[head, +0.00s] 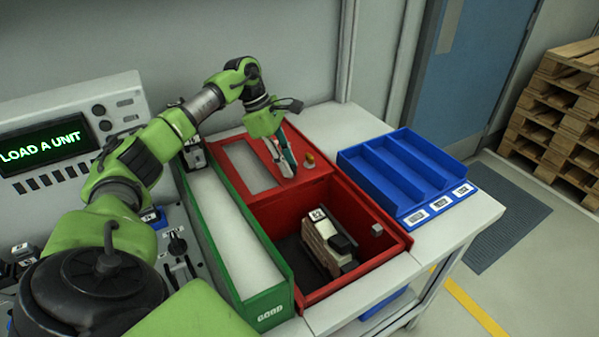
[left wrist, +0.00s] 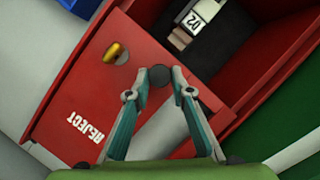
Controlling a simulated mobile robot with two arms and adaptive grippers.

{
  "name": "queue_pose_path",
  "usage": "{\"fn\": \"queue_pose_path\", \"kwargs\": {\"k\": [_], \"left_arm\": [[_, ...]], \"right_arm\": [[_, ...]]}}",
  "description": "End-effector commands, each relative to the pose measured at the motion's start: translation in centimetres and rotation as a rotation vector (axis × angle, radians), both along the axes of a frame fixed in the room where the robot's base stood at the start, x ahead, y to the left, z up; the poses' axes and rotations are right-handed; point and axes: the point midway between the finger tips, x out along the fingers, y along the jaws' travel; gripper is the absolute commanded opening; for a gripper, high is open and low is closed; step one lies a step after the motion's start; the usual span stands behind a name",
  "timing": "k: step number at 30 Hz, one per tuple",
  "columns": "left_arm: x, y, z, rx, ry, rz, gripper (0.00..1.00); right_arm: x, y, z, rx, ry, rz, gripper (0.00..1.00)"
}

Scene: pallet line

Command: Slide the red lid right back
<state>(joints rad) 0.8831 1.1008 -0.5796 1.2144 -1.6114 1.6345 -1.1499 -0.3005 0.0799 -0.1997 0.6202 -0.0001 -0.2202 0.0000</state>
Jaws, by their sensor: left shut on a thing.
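The red lid (head: 312,176) covers the back part of the red REJECT bin (head: 372,205); the front part of the bin is open. The lid also shows in the left wrist view (left wrist: 78,92), with a pale window and a small yellow catch (left wrist: 116,52). My left gripper (head: 288,172) is over the lid. In the left wrist view its fingers (left wrist: 158,92) are closed in on a dark round knob (left wrist: 158,76) on the lid. My right gripper is not in view.
A blue tray (head: 400,175) with compartments sits to the right. A wall is behind the bench.

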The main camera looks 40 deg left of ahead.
Motion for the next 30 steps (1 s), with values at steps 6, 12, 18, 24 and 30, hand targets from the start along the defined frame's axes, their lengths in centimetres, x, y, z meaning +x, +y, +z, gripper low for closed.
{"fn": "queue_pose_path", "kwargs": {"k": [6,12,18,24,30], "left_arm": [[0.06,0.98,-0.01,0.002,0.000,0.001,0.00],[0.06,0.99,-0.02,0.003,0.001,0.001,0.00],[0.07,0.97,-0.04,0.002,0.000,0.000,0.38],[0.06,0.94,-0.04,0.002,0.000,0.000,0.38],[0.01,1.16,0.56,0.002,-0.001,0.001,0.38]], "right_arm": [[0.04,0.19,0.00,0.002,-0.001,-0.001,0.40],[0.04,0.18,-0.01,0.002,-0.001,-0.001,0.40],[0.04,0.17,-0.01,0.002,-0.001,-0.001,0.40],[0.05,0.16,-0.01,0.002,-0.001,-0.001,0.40],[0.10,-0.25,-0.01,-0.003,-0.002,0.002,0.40]]}}
